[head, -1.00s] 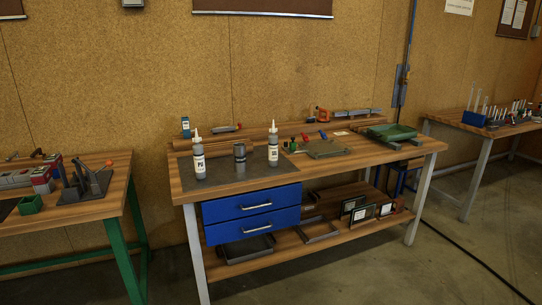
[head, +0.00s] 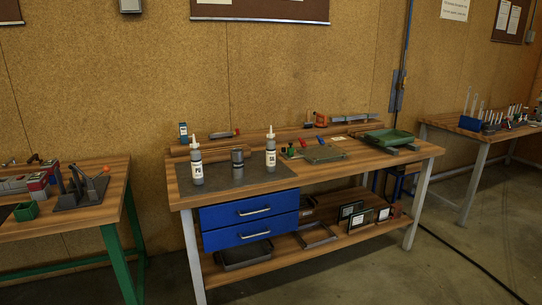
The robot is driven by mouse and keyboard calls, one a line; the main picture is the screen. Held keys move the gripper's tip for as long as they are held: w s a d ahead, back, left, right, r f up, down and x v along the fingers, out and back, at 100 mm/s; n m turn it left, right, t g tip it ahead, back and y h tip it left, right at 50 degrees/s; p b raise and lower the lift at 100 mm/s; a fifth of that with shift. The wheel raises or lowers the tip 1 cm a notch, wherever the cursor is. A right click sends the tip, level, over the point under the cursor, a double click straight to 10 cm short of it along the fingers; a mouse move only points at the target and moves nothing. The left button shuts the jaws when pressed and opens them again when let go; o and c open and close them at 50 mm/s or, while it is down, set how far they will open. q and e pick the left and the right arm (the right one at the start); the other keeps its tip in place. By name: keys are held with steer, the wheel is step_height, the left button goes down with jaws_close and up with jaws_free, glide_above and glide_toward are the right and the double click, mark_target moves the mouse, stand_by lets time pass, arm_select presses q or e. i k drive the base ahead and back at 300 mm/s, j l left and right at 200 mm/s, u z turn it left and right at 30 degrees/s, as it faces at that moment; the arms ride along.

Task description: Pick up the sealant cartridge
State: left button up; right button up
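Two upright bottle-like cartridges with pointed nozzles stand on the grey mat (head: 225,180) on the workbench. The left cartridge (head: 197,168) has a white label that seems to read "PU". The right cartridge (head: 270,156) has a white label whose letters are too small to read surely. A short dark grey can (head: 237,160) stands between them. Neither of my grippers shows in the head view.
The wooden workbench (head: 350,165) has blue drawers (head: 250,220) and a lower shelf with framed panes. A green tray (head: 387,138) sits at its right. A green-legged table (head: 120,185) stands at left, another bench (head: 492,138) at right. Floor in front is clear.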

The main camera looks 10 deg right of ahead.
mark_target(270, 144)
steer(key=i+j+z, duration=0.3)
steer(key=i+j, duration=1)
